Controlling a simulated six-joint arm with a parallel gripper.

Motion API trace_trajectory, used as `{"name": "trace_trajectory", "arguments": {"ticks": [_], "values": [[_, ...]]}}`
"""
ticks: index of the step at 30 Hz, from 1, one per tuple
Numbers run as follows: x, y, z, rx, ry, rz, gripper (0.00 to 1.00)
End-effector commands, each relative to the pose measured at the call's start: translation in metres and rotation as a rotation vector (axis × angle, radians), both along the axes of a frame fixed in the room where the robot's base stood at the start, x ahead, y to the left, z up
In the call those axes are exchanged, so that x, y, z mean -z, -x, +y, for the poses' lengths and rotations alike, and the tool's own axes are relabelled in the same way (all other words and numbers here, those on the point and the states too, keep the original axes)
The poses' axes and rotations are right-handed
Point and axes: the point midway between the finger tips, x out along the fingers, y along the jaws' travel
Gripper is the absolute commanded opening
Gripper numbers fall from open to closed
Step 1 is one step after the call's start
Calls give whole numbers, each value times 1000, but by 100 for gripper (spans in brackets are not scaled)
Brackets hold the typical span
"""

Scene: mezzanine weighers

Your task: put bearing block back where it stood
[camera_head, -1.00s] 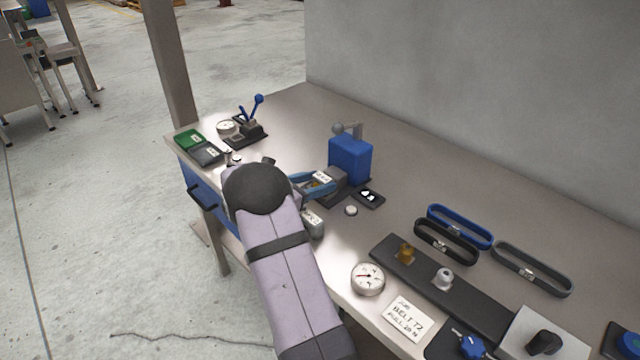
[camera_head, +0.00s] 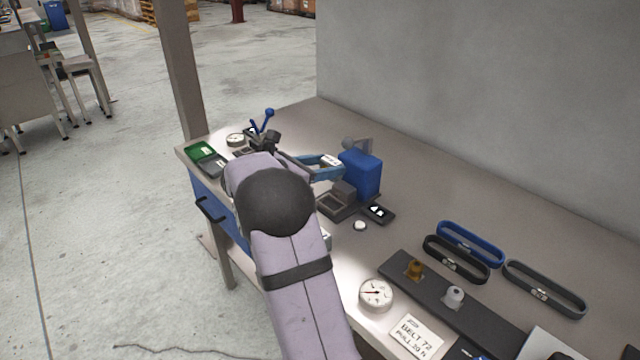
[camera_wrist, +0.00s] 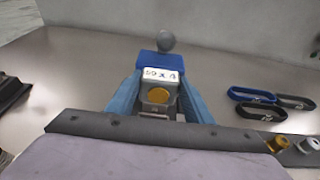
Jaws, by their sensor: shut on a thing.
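The bearing block (camera_wrist: 157,105) is a grey block with a gold round insert and a white label at its far end in the wrist view. My gripper (camera_wrist: 156,88) has its two blue fingers shut on the block's sides. In the head view the label of the block (camera_head: 331,160) shows between the blue fingers of my gripper (camera_head: 334,167), left of the blue press (camera_head: 361,174). The block appears held above the bench. My arm hides part of the bench below it.
A dark base with a grey nest (camera_head: 338,201) stands in front of the press, beside a small black display (camera_head: 378,212). A lever device (camera_head: 262,135) and green tray (camera_head: 205,151) lie at the far left. Belts (camera_head: 470,243), a dial (camera_head: 376,294) and a dark rail (camera_head: 450,300) lie right.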

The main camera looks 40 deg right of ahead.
Motion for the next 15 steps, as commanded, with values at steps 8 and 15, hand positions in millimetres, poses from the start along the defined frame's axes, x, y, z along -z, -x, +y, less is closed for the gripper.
{"name": "trace_trajectory", "arguments": {"ticks": [8,15], "values": [[-6,-34,43,-94,4,-10,10],[-5,-58,99,-189,-8,-5,10]]}}
